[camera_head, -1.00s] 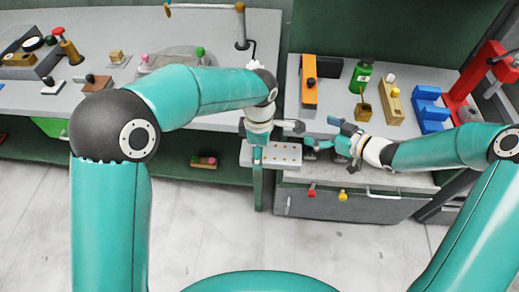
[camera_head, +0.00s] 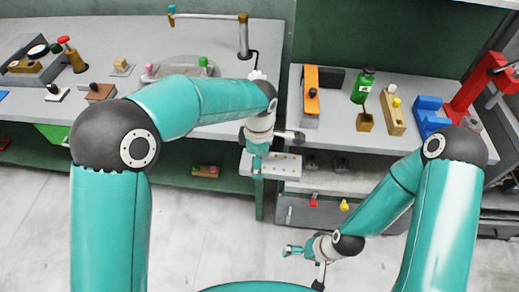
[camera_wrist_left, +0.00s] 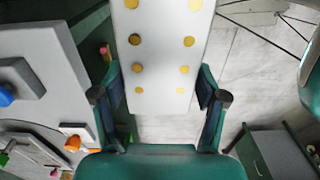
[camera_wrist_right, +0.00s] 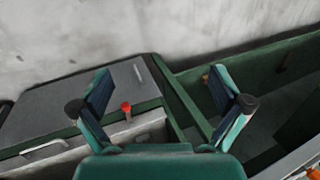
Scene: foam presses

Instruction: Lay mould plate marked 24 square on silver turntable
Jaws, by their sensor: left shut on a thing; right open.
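A pale plate with two rows of gold dots (camera_head: 285,167) is held level in front of the gap between the benches. My left gripper (camera_head: 257,168) is shut on its near-left end. In the left wrist view the plate (camera_wrist_left: 163,50) runs out from between the fingers; no number can be read on it. The silver turntable (camera_head: 183,66) is a round grey disc on the left bench, partly hidden by my left arm, with a pink and a green knob showing at it. My right gripper (camera_head: 296,250) is open and empty above the floor, apart from the plate.
The right bench carries an orange tool (camera_head: 310,95), a green bottle (camera_head: 362,87), a blue block (camera_head: 430,115) and a red press (camera_head: 480,85). A black-knobbed brown block (camera_head: 100,93) stands left of the turntable. A lamp-like post (camera_head: 243,38) rises behind it.

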